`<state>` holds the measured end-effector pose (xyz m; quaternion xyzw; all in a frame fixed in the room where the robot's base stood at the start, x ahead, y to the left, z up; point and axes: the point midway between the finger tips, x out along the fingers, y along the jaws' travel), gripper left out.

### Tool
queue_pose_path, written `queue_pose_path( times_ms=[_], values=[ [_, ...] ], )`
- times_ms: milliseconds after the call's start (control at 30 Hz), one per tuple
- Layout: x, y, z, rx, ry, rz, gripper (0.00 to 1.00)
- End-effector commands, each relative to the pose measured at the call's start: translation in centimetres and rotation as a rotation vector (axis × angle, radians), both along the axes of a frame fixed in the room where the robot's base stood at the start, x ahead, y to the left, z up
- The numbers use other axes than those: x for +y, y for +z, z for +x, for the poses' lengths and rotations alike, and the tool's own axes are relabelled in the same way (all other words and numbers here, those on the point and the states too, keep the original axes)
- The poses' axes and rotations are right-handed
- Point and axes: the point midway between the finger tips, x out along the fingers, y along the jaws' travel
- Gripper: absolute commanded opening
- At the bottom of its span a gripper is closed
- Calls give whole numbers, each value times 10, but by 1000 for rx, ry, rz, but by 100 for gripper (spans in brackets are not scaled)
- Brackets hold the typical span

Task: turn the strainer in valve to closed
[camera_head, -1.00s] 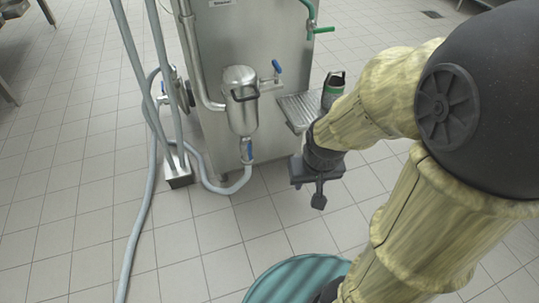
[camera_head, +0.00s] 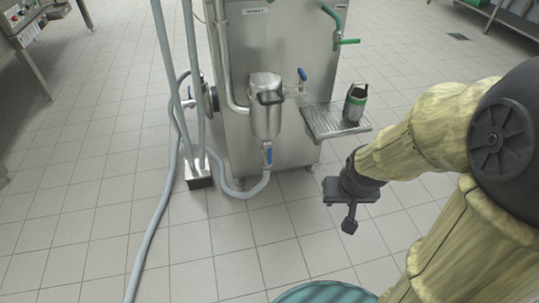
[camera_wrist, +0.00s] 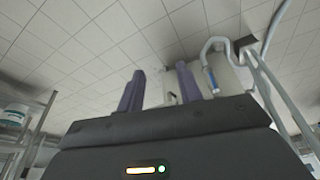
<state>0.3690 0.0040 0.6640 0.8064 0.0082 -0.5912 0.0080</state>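The steel strainer canister (camera_head: 266,108) is mounted on the front of the steel machine. A valve with a blue lever (camera_head: 268,156) sits below it, in line with a grey hose; the lever looks roughly upright. A second blue-lever valve (camera_head: 302,76) is on the pipe to the right of the canister. I cannot tell from labels which is the strainer in valve. My gripper (camera_head: 349,220) hangs in free air to the right of and below the canister, touching nothing. In the wrist view its two fingers (camera_wrist: 160,75) are apart and empty; the lower blue lever (camera_wrist: 209,78) shows beyond them.
A drip tray (camera_head: 319,126) with a green-and-black cup (camera_head: 355,104) juts from the machine above my gripper. Grey hoses (camera_head: 157,210) run down at the left to the floor. A round teal object (camera_head: 325,293) is at the bottom edge. The tiled floor between is clear.

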Motion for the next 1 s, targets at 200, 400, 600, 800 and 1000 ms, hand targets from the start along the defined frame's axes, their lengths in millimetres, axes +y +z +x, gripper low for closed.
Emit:
queue_pose_path(
  times_ms=[200,400,600,800,1000],
  values=[
    [21,-66,59,-211,79,5,35],
    [51,-112,110,-444,158,30,35],
    [82,-152,148,-678,217,70,35],
    [109,-186,170,-910,247,122,35],
    [129,-212,177,-1131,247,175,35]
  ],
)
